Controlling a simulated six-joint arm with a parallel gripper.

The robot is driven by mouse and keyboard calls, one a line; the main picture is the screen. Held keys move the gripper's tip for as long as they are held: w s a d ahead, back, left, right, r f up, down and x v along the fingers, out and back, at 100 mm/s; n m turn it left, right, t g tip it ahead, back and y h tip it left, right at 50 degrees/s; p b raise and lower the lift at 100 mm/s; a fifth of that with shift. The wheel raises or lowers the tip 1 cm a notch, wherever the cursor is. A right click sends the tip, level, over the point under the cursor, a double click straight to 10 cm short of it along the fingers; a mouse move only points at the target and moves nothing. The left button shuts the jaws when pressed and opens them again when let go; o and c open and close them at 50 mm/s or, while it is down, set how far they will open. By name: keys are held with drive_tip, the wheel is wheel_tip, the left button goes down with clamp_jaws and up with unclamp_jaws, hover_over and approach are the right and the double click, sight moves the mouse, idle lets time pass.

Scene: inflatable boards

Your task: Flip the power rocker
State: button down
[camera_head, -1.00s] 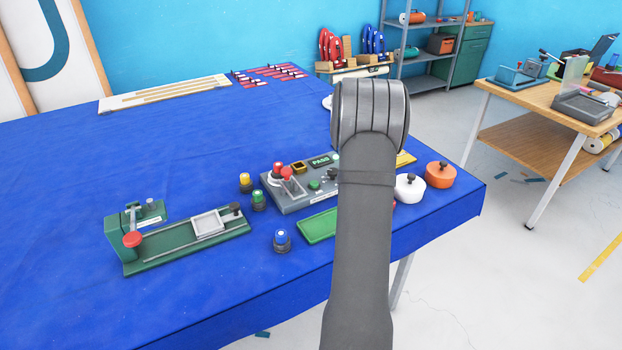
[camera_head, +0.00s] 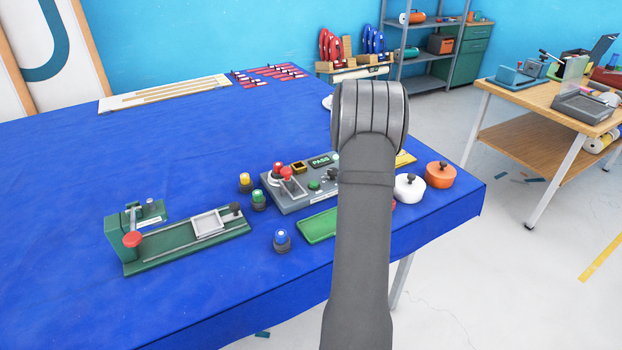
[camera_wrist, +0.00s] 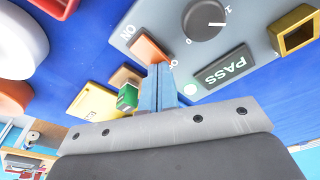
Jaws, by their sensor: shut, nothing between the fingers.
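The grey control panel (camera_head: 290,203) stands on the blue-covered table, left of my arm in the head view. Its right part is hidden behind my arm. In the wrist view an orange rocker (camera_wrist: 147,47) sits on the panel (camera_wrist: 172,31), between the printed ON label and my fingers. My gripper (camera_wrist: 160,68) is shut and empty, with its blue-grey fingertips at the near end of the rocker. I cannot tell whether they touch it. My gripper is hidden in the head view.
Beside the rocker are a black dial (camera_wrist: 203,18) and a PASS display (camera_wrist: 222,68). A green tray (camera_head: 317,227), a white pot (camera_head: 409,188) and an orange pot (camera_head: 440,175) stand close by. A green slide fixture (camera_head: 180,245) lies to the left.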

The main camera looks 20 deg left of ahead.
drive_tip(key=shift+f, duration=0.15)
drive_tip(key=shift+r, duration=3.5)
wheel_tip(320, 180, down, 7)
drive_tip(key=shift+r, duration=0.2)
